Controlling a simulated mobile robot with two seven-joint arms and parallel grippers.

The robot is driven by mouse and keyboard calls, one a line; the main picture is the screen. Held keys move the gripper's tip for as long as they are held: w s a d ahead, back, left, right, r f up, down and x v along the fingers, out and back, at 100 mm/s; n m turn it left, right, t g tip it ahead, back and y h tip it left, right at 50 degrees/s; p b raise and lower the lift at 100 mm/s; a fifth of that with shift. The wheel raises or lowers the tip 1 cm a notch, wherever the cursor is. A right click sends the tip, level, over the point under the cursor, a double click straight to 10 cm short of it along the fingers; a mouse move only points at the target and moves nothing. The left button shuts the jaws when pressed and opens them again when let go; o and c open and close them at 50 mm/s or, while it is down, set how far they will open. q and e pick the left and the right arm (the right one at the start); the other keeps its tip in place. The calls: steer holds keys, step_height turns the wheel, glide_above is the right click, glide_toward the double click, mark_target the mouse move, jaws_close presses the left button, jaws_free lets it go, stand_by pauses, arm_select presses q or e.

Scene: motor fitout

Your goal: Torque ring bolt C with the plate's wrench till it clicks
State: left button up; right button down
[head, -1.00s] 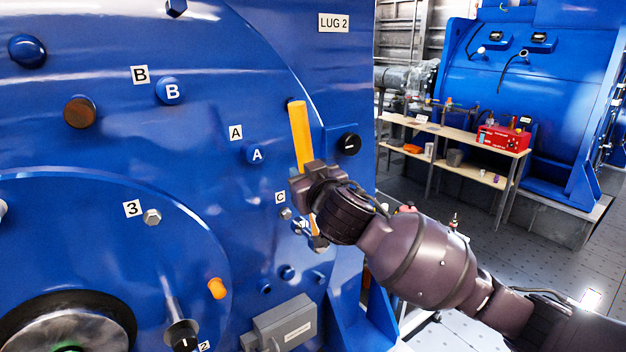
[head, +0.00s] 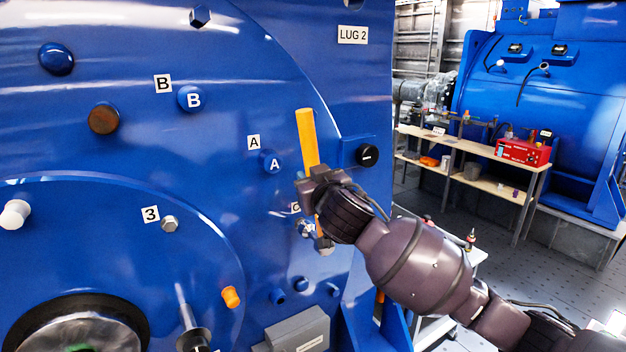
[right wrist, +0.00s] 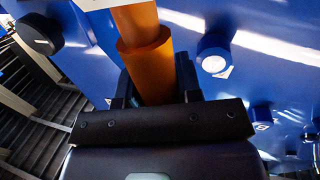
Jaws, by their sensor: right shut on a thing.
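My right gripper (head: 318,192) is shut on the wrench's orange handle (head: 307,138), in front of the blue motor face. The handle stands nearly upright, tilted slightly, and also fills the jaws in the right wrist view (right wrist: 146,65). Below the gripper a short orange piece and a grey rounded end (head: 324,246) show. The C label (head: 295,207) is partly hidden by the gripper. A small metal bolt (head: 303,226) shows just below it; I cannot tell whether the wrench touches it. My left gripper is not in view.
Blue bolt A (head: 271,162) and blue bolt B (head: 190,98) stand out to the left. A black knob (head: 367,155) is right of the handle. A grey box (head: 298,335) juts out below. A bench (head: 480,150) with a red case (head: 523,151) stands far right.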

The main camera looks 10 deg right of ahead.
steer(key=shift+r, duration=0.15)
stand_by(0.3)
steer(key=shift+p, duration=0.3)
stand_by(0.3)
stand_by(0.3)
steer(key=shift+w+a, duration=0.2)
steer(key=shift+w, duration=0.25)
stand_by(0.5)
steer(key=shift+w+a, duration=0.2)
steer(key=shift+w, duration=0.35)
steer(key=shift+w+d, duration=0.1)
steer(key=shift+d, duration=0.15)
